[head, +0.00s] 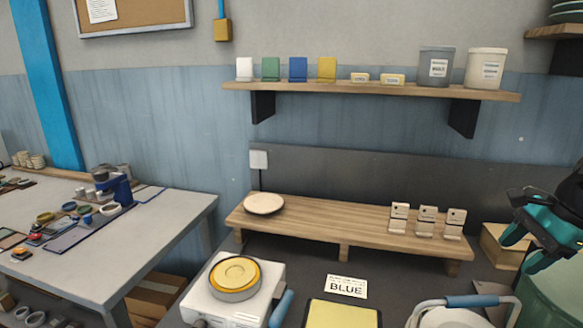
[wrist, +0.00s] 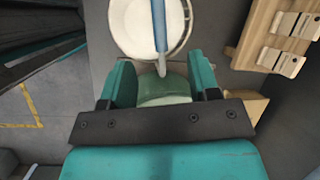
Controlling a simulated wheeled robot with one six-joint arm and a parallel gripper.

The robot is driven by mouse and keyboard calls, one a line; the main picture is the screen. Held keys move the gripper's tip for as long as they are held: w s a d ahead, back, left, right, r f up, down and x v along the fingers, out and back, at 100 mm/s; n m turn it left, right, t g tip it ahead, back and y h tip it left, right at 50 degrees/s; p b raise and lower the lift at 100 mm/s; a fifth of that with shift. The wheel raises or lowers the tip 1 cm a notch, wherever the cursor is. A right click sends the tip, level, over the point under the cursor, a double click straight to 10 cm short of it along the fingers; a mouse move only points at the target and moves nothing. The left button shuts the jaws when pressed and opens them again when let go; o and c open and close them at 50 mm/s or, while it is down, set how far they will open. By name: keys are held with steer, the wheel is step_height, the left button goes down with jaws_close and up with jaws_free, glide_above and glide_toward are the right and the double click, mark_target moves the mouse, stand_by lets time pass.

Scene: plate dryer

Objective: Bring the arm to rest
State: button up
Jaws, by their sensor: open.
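My gripper (head: 522,252) has teal fingers and hangs at the right edge of the head view, above a green bin (head: 557,290). In the wrist view the two fingers (wrist: 161,82) are spread apart with nothing held between them. A pale green rounded surface shows beyond the gap. A white round device with a blue bar handle (head: 478,301) stands at the bottom right of the head view, left of the gripper. It also shows ahead of the fingers in the wrist view (wrist: 128,25), apart from them as far as I can tell.
A wooden riser (head: 330,223) carries a cream plate (head: 264,203) and three small white holders. A white device with a yellow-topped disc (head: 235,275), a yellow pad (head: 343,313) and a BLUE card (head: 346,287) are in front. A wall shelf (head: 370,90) hangs above. A cardboard box (head: 497,246) is near my gripper.

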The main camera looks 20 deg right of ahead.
steer(key=w+a+r+n+g, duration=0.1)
steer(key=w+a+r+n, duration=0.1)
steer(key=a+n, duration=0.75)
steer(key=w+a+r+n+g, duration=0.1)
steer(key=w+a+r+n, duration=0.3)
steer(key=a, duration=1)
steer(key=s+a+n+g, duration=0.1)
steer(key=s+a+n, duration=1.1)
steer(key=a+n, duration=0.2)
steer(key=shift+a+r, duration=0.15)
steer(key=shift+a, duration=0.35)
